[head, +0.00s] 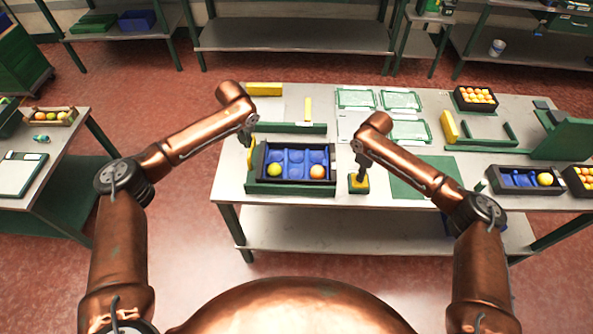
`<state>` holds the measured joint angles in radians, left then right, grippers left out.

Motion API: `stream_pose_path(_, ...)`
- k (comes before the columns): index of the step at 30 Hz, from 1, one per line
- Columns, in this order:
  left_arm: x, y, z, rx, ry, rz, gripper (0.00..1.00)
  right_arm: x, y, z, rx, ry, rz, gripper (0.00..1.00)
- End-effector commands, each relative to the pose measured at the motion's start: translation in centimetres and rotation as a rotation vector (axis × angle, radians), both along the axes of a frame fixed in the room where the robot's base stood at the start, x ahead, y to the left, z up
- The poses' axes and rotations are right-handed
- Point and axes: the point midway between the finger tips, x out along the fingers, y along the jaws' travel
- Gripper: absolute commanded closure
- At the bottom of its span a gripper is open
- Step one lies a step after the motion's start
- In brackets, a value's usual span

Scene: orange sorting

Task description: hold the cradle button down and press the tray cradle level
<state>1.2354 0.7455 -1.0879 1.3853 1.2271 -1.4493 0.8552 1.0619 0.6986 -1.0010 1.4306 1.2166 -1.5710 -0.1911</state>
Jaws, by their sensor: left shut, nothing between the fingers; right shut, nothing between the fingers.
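The green tray cradle (290,188) stands at the front left of the middle table. It holds a black tray (262,163) with blue cups, a yellow-green fruit (275,170) at left and an orange (317,172) at right. Whether the cradle is level is hard to tell. The yellow cradle button box (358,187) sits just right of it. My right gripper (361,175) is shut and points down onto the top of the box, hiding the button. My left gripper (249,143) is shut at the tray's back left corner; I cannot tell whether it touches.
A green mat (410,178) lies right of the button box. Behind are clear green-rimmed trays (401,100), yellow blocks (449,127) and a green rail (291,128). At right stand a second blue-cupped tray (517,182) and a crate of oranges (476,98).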

Motion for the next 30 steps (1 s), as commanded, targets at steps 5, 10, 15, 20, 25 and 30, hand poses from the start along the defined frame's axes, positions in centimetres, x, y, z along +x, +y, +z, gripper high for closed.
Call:
stream_pose_path(5, 0.0, 0.0, 1.5, -0.001, -0.002, 0.0, 1.0, 0.0, 0.0, -0.1, 0.001, 0.001, 0.0, 1.0)
stream_pose_path(10, 0.0, 0.0, 2.8, -0.002, -0.002, 0.0, 1.0, 0.0, 0.0, -0.1, 0.001, 0.001, 0.0, 1.0)
stream_pose_path(15, 0.1, 0.0, 4.0, -0.002, -0.002, 0.0, 1.0, 0.0, 0.0, -0.1, 0.001, 0.001, 0.0, 1.0)
stream_pose_path(20, 0.0, 0.0, 4.6, -0.001, -0.001, 0.0, 1.0, 0.0, 0.0, -0.1, 0.001, 0.001, 0.0, 1.0)
stream_pose_path(25, 0.0, 0.0, 4.6, -0.001, -0.001, 0.0, 1.0, 0.0, 0.0, -0.1, 0.001, 0.001, 0.0, 1.0)
stream_pose_path(30, 0.0, 0.0, 4.6, -0.001, -0.001, 0.0, 1.0, 0.0, 0.0, 0.1, 0.001, 0.001, 0.0, 1.0)
